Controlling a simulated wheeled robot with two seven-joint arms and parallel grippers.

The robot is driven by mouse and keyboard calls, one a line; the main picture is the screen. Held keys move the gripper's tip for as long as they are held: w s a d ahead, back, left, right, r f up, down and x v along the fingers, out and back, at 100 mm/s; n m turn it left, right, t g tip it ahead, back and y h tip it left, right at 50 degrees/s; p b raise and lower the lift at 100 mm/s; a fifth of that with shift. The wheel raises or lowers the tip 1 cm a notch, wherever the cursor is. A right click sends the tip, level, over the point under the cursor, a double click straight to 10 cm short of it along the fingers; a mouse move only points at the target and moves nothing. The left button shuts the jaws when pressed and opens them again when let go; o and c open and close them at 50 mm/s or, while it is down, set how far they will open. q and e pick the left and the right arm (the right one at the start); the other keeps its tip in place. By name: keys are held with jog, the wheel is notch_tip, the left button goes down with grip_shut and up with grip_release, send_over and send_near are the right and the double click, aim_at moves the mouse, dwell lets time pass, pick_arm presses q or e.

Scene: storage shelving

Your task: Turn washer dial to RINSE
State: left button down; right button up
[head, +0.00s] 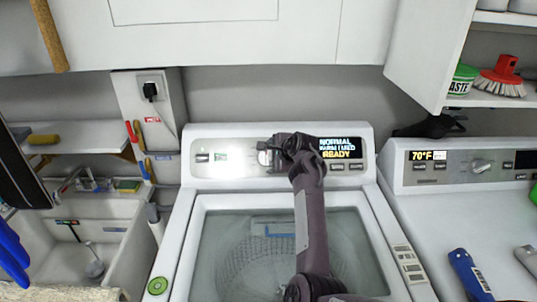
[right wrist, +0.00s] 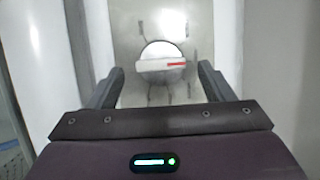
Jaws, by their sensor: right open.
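The white washer (head: 208,212) stands in the middle of the head view, its display (head: 341,148) reading NORMAL, with a partly legible line below, then READY. Contact is not visible. My left gripper is not in view.
A second machine (head: 407,196) with a 70°F display stands at the right. A sink (head: 124,234) is at the left. White cabinets (head: 240,40) hang above the washer. A blue-handled tool (head: 468,272) lies on the right machine.

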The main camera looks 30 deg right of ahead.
aim_at(266, 158)
jog(key=shift+w+f, duration=0.3)
jog(key=shift+w, duration=0.25)
jog(key=shift+w+f, duration=0.35)
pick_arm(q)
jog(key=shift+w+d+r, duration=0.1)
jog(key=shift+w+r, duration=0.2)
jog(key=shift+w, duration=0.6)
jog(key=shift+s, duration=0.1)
pick_arm(e)
jog(key=shift+c, duration=0.6)
jog(key=c, duration=0.8)
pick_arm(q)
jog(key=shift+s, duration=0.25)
pick_arm(e)
jog(key=shift+c, duration=0.2)
pick_arm(q)
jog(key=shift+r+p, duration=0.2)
jog(key=shift+p, duration=0.15)
